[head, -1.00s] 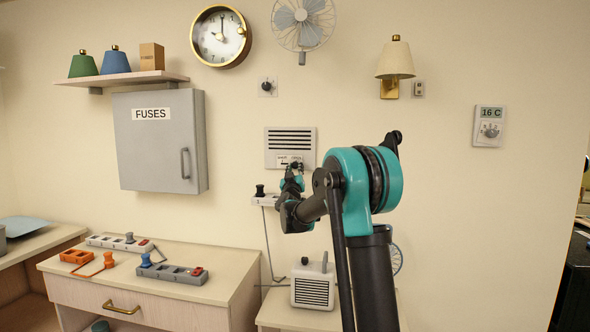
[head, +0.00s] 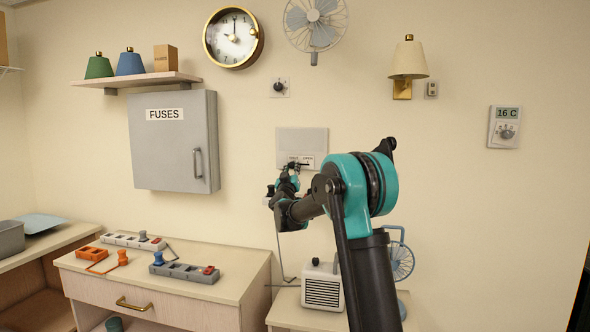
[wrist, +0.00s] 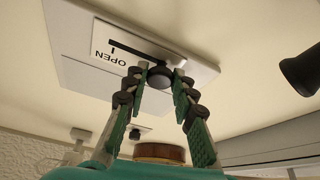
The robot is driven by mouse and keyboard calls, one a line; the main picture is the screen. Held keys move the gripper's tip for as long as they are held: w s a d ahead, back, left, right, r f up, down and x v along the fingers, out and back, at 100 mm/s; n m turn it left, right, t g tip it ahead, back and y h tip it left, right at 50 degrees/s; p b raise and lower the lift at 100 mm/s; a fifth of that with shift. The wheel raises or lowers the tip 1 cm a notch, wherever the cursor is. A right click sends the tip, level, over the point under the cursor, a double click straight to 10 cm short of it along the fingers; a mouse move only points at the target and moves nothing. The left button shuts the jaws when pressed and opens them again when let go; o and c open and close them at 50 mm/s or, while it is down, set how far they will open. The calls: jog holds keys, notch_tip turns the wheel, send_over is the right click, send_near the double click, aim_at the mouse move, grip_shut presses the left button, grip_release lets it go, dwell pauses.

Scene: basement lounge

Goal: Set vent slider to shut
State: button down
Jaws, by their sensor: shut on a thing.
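The wall vent (head: 302,138) is a pale panel whose face now shows plain, with no dark slats. Its label and slot run along the lower edge, and OPEN reads at the label's right end in the head view. In the wrist view the vent (wrist: 72,78) appears upside down, with OPEN at the left. The dark round slider knob (wrist: 160,79) sits at the slot's end away from OPEN. My gripper (head: 292,168) is shut on this knob, with a green-padded finger on each side. The fingers hide the label's other end.
A grey fuse box (head: 174,142) hangs left of the vent. A dark plug (wrist: 302,70) sticks out close by in the wrist view. A white heater (head: 322,286) and a small blue fan (head: 401,262) stand below.

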jog(key=c, duration=1.2)
grip_release()
jog(key=shift+w+a, duration=0.1)
jog(key=shift+a, duration=0.2)
jog(key=v, duration=1.2)
